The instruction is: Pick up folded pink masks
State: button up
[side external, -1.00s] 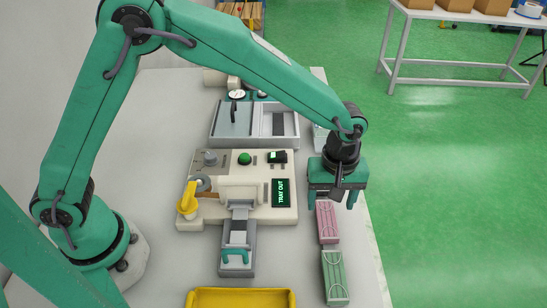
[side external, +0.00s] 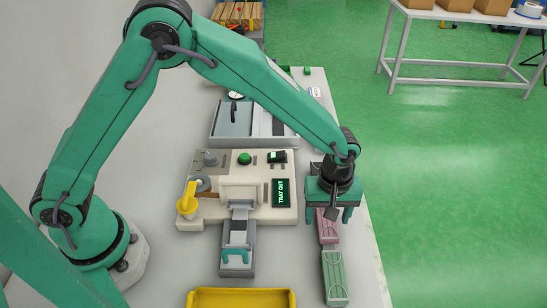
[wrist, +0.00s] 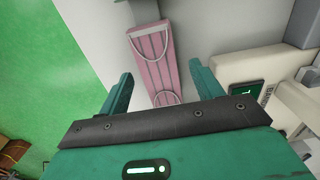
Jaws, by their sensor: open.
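The folded pink masks (side external: 328,232) lie on the grey table near its right edge, partly hidden behind my gripper in the side view. In the wrist view the pink masks (wrist: 154,62) show as a narrow pleated stack with white ear loops, lying between and beyond my fingers. My gripper (side external: 327,218) is open and empty, pointing down over the far part of the stack. In the wrist view my gripper (wrist: 158,85) has its two green fingers spread apart, one on each side of the stack.
A folded green mask stack (side external: 335,278) lies just in front of the pink one. A cream machine (side external: 240,187) with a "TRAY OUT" display stands close on the left. A yellow bin (side external: 241,299) is at the front. The table's right edge is close by.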

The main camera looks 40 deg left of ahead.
jog(key=c, duration=1)
jog(key=shift+c, duration=0.2)
jog(key=shift+r, duration=0.15)
jog(key=shift+r, duration=0.5)
jog(key=r, duration=0.3)
jog(key=shift+s+d+r, duration=0.15)
jog(key=shift+s, duration=0.15)
jog(key=s+d+r, duration=0.4)
jog(key=s+r, duration=0.2)
jog(key=s, duration=0.4)
jog(key=shift+d+r, duration=0.2)
jog(key=shift+d, duration=0.2)
